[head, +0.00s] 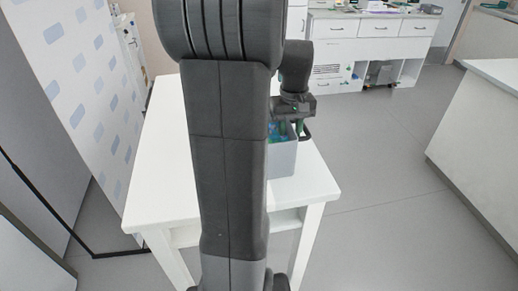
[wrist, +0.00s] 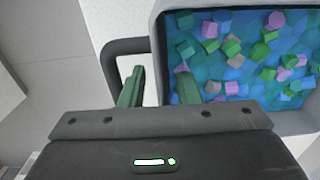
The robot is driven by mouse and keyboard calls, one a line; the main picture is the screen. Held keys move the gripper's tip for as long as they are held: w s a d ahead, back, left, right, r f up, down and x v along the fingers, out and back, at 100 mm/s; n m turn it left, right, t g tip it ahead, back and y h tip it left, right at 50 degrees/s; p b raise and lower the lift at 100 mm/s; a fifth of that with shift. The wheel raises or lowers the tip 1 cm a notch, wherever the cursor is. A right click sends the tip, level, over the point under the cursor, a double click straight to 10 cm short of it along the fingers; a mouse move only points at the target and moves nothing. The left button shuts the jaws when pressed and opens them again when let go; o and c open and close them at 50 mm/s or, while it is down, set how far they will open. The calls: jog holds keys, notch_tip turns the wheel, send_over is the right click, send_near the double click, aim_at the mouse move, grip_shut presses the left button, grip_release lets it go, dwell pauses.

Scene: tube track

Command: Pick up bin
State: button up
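The grey bin (head: 283,160) stands on the white table, partly hidden behind my arm in the head view. In the wrist view its pale rim (wrist: 157,60) shows, with a dark loop handle (wrist: 107,62) on the left side. Many small coloured blocks (wrist: 238,48) lie inside on a blue-green bottom. My gripper (wrist: 160,72) has its two green fingers apart, one on each side of the bin's wall. The left finger is over the handle's opening and the right one over the inside. Contact cannot be told. In the head view my gripper (head: 295,128) is at the bin's far right.
The white table (head: 160,185) has clear surface to the left of my arm. A patterned panel (head: 85,85) stands close on the left. A white counter (head: 480,130) is on the right, with open grey floor (head: 380,200) between. Cabinets (head: 370,40) line the back.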

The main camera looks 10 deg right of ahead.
grip_shut()
